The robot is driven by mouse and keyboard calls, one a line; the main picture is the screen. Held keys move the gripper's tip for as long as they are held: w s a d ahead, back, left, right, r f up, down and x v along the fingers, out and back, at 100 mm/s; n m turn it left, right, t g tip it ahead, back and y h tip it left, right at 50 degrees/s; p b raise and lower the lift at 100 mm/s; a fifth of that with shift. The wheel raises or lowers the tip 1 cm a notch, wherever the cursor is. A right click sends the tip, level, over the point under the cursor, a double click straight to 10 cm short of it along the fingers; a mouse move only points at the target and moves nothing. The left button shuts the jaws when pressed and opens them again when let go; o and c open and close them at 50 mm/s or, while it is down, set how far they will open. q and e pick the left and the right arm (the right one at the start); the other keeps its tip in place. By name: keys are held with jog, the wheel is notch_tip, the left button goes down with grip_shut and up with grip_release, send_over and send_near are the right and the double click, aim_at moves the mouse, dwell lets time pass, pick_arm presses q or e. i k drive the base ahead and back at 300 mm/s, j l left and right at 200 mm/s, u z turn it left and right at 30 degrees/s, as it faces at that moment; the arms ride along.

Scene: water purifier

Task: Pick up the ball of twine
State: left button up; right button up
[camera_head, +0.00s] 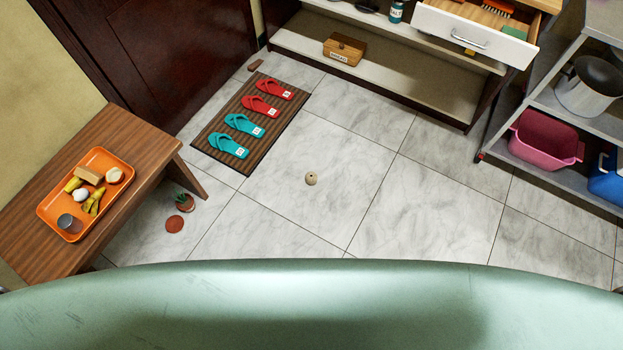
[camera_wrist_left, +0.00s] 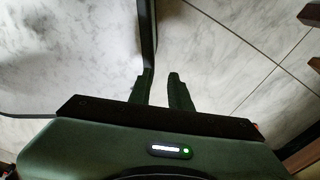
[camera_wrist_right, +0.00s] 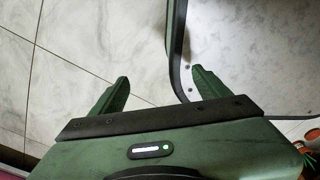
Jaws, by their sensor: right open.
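My right gripper (camera_wrist_right: 161,80) is open wide and empty above the floor in the right wrist view. Neither gripper shows in the head view, so their distance from the ball cannot be told.
A striped mat (camera_head: 212,148) with red and teal flip-flops lies beyond the ball, left. A wooden bench (camera_head: 130,135) bears an orange tray (camera_head: 111,158). A small potted plant (camera_head: 184,202) is beside it. Shelves (camera_head: 440,88) with an open drawer (camera_head: 472,38) stand behind. Floor around the ball is clear.

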aim_at(310, 177)
jog(key=u, duration=0.9)
jog(key=l+u, duration=0.8)
jog(key=l, duration=0.25)
jog(key=k+l+u, duration=0.1)
jog(key=l+u, duration=0.3)
jog(key=k+l+u, duration=0.15)
jog(key=l+u, duration=0.2)
jog(key=l, duration=0.2)
